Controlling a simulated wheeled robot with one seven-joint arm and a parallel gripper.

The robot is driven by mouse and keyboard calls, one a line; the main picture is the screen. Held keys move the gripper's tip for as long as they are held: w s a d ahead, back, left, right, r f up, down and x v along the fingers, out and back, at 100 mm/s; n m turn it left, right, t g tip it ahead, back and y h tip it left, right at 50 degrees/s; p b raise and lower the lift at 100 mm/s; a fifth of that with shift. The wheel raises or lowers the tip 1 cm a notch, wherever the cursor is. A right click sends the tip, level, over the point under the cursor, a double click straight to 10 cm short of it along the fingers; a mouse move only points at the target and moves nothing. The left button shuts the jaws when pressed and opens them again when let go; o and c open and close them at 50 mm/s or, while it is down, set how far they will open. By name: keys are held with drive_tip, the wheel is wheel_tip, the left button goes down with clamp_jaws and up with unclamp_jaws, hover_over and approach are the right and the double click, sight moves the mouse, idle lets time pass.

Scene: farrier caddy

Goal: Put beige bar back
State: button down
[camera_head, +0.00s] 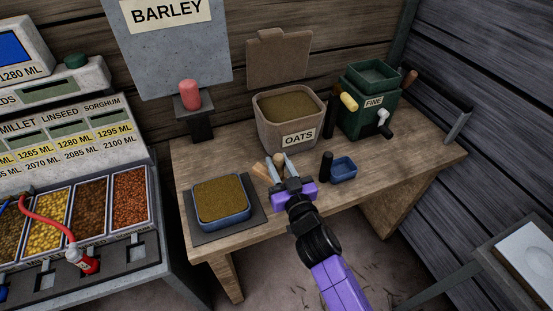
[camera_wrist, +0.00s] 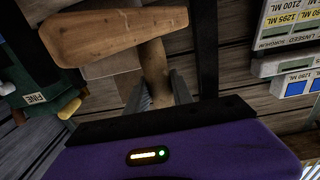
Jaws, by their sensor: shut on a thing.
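The beige bar (camera_wrist: 120,33) is a smooth wooden piece with a thinner wooden stem that runs down between my fingers. It fills the upper left of the wrist view, and in the camera_head view it shows small (camera_head: 260,171) above the table. My purple gripper (camera_head: 279,168) is shut on the stem, and its grey fingers also show in the wrist view (camera_wrist: 160,95). The gripper is above the table's front half, in front of the oats bin (camera_head: 268,119). The lower end of the stem is hidden by the gripper body.
A blue tray of grain (camera_head: 249,213) sits on a dark plate at left. A green FINE mill (camera_head: 368,105) stands behind. A pink cylinder (camera_head: 190,92) rests on a stand.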

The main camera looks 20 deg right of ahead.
wheel_tip(320, 180, down, 6)
drive_tip(key=b, duration=0.6)
drive_tip(key=shift+b, duration=0.4)
drive_tip(key=shift+f+b, duration=0.45)
idle(0.5)
drive_tip(key=c, duration=1)
unclamp_jaws()
drive_tip(key=shift+f, duration=0.1)
drive_tip(key=shift+s+a+b, duration=0.15)
drive_tip(key=shift+s+b, duration=0.3)
drive_tip(key=shift+s, duration=3.5)
